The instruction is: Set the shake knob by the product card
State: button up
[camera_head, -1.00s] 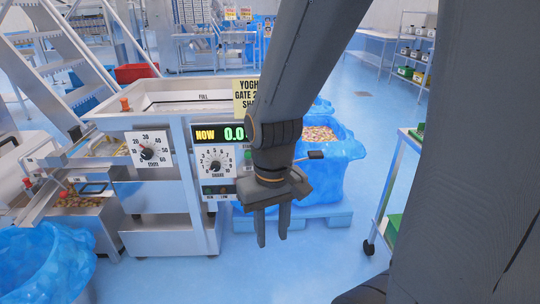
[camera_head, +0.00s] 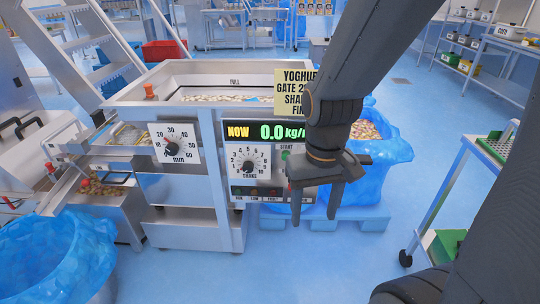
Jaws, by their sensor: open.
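The shake knob (camera_head: 248,166) is a dark round knob on a white dial plate marked with numbers up to 10, labelled SHAKE, on the machine's front panel. The yellow product card (camera_head: 293,92) stands above the panel at right. It reads YOGHU…, GATE 2…, SHA… and FI…; my arm hides its right part. My gripper (camera_head: 315,205) is open and empty, fingers pointing down, to the right of the shake dial and a little lower. It overlaps the panel's right edge in this view.
A second dial, marked mm, has a gate knob (camera_head: 171,149) to the left. The display (camera_head: 265,131) reads NOW 0.0. The hopper (camera_head: 190,82) holds pieces. A blue-lined bin (camera_head: 385,165) stands behind my gripper, and a green-topped cart (camera_head: 495,145) at right. Floor in front is clear.

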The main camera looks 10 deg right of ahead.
aim_at(248, 167)
jog(key=u, duration=1.65)
jog(key=k, duration=0.55)
jog(key=z, duration=2.05)
jog(key=i, duration=0.45)
jog(key=u, duration=0.05)
